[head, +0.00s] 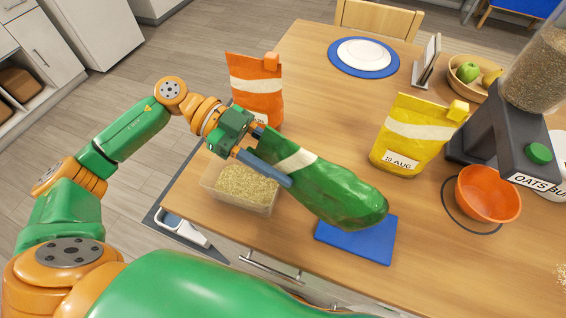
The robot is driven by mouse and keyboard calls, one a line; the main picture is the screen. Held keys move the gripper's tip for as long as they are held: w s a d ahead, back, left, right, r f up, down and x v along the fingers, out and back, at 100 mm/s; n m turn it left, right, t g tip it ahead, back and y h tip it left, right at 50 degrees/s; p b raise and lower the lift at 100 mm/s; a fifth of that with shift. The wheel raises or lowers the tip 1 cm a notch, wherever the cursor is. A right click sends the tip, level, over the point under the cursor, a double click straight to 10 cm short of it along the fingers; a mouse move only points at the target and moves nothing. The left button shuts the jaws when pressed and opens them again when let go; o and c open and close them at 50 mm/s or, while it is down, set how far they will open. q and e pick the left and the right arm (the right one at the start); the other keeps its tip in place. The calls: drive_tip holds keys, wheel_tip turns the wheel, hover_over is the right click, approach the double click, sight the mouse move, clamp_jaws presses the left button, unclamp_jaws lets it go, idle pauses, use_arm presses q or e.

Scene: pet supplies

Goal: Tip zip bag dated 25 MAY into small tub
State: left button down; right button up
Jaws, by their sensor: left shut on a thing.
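My left gripper (272,158) is shut on the top end of a green zip bag (338,190). The bag is held tilted, its full end hanging down to the right over the blue mat. No date label shows on its visible side. A small clear tub (211,188) stands on the table below the gripper, to the left of the bag's body, with pale flakes in it. An orange bag (257,90) stands behind, its label mostly hidden by my gripper. A yellow bag (408,135) on the right has a label that reads AUG. My right gripper is out of view.
The blue mat (375,248) lies near the table's front edge. To the right are an orange bowl (488,193) and a dispenser marked OATS (503,140). A plate (364,52), a tablet stand (427,62) and a fruit bowl (462,83) are at the back.

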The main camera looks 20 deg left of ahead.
sight(263, 146)
use_arm(q)
drive_tip(key=shift+a+h+b, duration=0.15)
drive_tip(key=shift+h+b, duration=0.35)
drive_tip(key=shift+b, duration=0.65)
drive_tip(key=shift+w+a+r+g+h+b, duration=0.15)
drive_tip(key=shift+a+r+h+b, duration=0.25)
drive_tip(key=shift+h, duration=0.4)
drive_tip(key=shift+a+r+g+h+b, duration=0.15)
drive_tip(key=shift+a+r+h+b, duration=0.15)
drive_tip(key=shift+h, duration=0.5)
drive_tip(key=shift+w+a+r+g+h+b, duration=0.15)
drive_tip(key=shift+a+r+h+b, duration=0.3)
drive_tip(key=shift+h, duration=0.45)
drive_tip(key=shift+a+r+g+h+b, duration=0.2)
drive_tip(key=shift+a+h+b, duration=0.2)
drive_tip(key=shift+h+b, duration=0.4)
drive_tip(key=shift+r, duration=0.15)
